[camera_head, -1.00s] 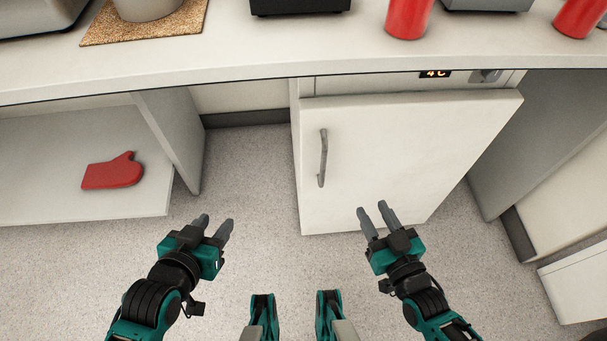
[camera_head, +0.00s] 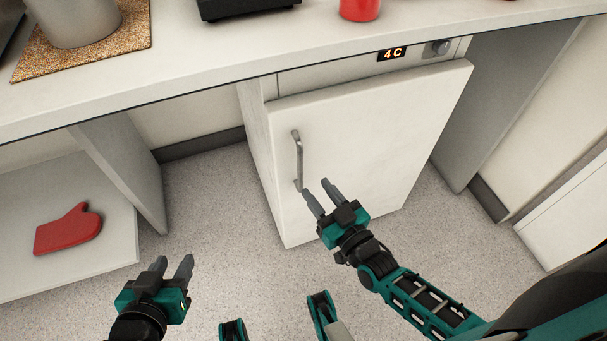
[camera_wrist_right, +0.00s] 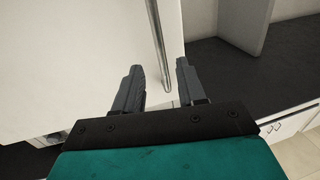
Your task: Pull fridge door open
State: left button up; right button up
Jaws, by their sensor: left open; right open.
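The white fridge door (camera_head: 370,135) is shut under the counter. Its grey vertical bar handle (camera_head: 298,162) is near the door's left edge. My right gripper (camera_head: 315,188) is open and empty, just below and right of the handle's lower end in the head view. In the right wrist view, the lower end of the handle (camera_wrist_right: 161,55) shows ahead, between the lines of the two open fingers (camera_wrist_right: 157,85); I cannot tell whether they touch it. My left gripper (camera_head: 174,264) is open and empty over the floor, left of the fridge.
The counter (camera_head: 190,75) runs above the fridge, with a pot (camera_head: 75,20) on a cork mat and a red cup (camera_head: 359,8) on it. A red oven mitt (camera_head: 68,230) lies on a low shelf at left. The floor (camera_head: 215,215) before the fridge is clear.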

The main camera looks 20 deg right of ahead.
aim_at(302, 171)
jog(key=b+x, duration=0.1)
jog(key=x, duration=0.5)
jog(key=shift+w+a, duration=0.15)
jog(key=shift+w, duration=0.1)
grip_shut()
dwell(0.4)
